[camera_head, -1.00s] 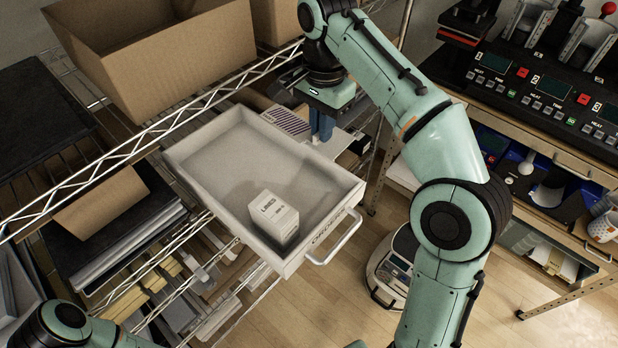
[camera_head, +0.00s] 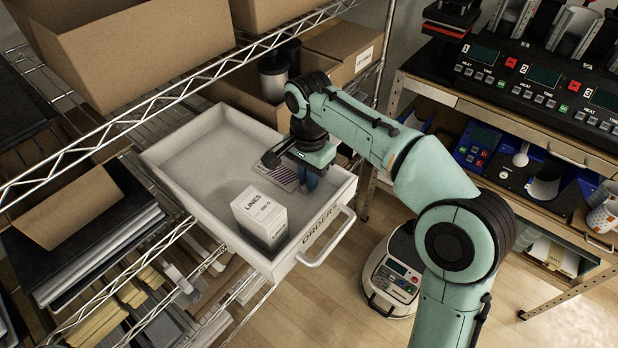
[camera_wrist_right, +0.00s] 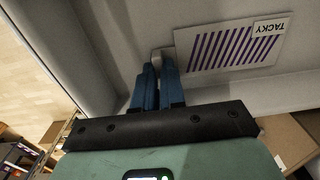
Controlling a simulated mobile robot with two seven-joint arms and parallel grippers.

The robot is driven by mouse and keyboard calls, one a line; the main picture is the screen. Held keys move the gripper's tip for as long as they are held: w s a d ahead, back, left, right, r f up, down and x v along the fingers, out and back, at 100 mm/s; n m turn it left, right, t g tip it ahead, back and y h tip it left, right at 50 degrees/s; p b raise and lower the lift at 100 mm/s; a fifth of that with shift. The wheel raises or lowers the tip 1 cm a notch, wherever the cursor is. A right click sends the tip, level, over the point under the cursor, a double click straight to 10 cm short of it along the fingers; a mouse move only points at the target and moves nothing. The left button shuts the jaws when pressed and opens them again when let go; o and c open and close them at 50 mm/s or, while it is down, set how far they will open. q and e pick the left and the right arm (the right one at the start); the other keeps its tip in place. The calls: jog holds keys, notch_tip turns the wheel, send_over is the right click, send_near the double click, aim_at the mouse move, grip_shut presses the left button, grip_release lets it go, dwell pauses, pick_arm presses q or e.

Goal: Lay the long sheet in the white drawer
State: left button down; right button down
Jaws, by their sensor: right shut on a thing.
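The white drawer (camera_head: 186,150), labelled ORDERS, is pulled out from the wire rack. The sheet (camera_head: 271,171), pale with purple stripes, shows over the drawer's right part, partly hidden behind my right gripper. In the right wrist view the sheet (camera_wrist_right: 228,45) carries the word TACKY and sits beside the fingertips. My right gripper (camera_head: 308,184) is inside the drawer's outline, pointing down, with blue fingers shut on the sheet's edge; the fingers also show in the wrist view (camera_wrist_right: 158,62). I cannot tell whether the sheet touches the drawer floor. My left gripper is out of view.
A white box (camera_head: 259,216) marked LINES stands in the drawer near its front. Cardboard boxes (camera_head: 140,50) fill the shelf above, behind a wire rail (camera_head: 165,110). A bench with a press panel (camera_head: 530,90) is at right. A round device (camera_head: 392,278) stands on the floor.

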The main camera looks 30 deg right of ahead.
jog(key=shift+w, duration=0.1)
jog(key=shift+f, duration=0.15)
jog(key=c, duration=1.2)
grip_release()
